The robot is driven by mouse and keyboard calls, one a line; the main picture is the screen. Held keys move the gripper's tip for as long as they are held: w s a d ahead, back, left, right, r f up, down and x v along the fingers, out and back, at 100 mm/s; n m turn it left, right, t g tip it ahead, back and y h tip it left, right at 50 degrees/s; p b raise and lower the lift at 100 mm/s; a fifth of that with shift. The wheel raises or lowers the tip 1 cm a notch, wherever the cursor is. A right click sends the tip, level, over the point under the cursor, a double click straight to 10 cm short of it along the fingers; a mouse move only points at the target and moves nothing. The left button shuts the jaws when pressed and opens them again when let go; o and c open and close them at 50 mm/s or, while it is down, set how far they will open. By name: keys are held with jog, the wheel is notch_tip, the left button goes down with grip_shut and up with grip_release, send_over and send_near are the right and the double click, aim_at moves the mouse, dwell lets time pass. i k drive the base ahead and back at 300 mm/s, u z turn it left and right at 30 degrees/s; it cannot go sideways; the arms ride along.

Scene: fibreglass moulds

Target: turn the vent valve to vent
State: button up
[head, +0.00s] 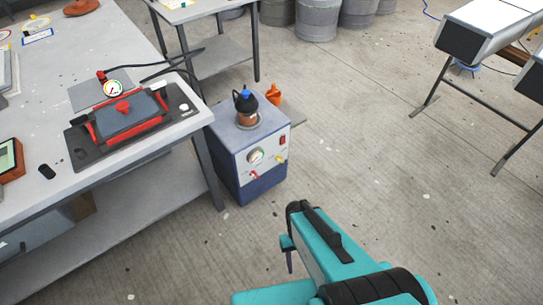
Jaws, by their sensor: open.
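A grey and dark blue pump cabinet (238,145) stands on the floor beside the workbench. Its front panel carries a round gauge (256,156), a red lever (254,175) low on the left, a yellow handle (281,159) on the right and a red switch (283,140) above it. The labels are too small to read, so I cannot tell which handle is the vent valve. My gripper (290,254) is open, in the foreground below and right of the cabinet, apart from it. My teal arm hides part of it.
A workbench (40,215) at left bears a red-framed mould (118,116), a gauge (113,88) and black hoses. An orange funnel-like item (274,95) stands behind the cabinet. Grey bins (318,18) are at the back. Floor right of the cabinet is clear.

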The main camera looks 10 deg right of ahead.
aim_at(278, 158)
jog(key=k, duration=0.7)
jog(key=u, duration=0.15)
jog(key=i, duration=1)
jog(key=u, duration=0.65)
jog(key=i, duration=0.3)
jog(key=u, duration=0.2)
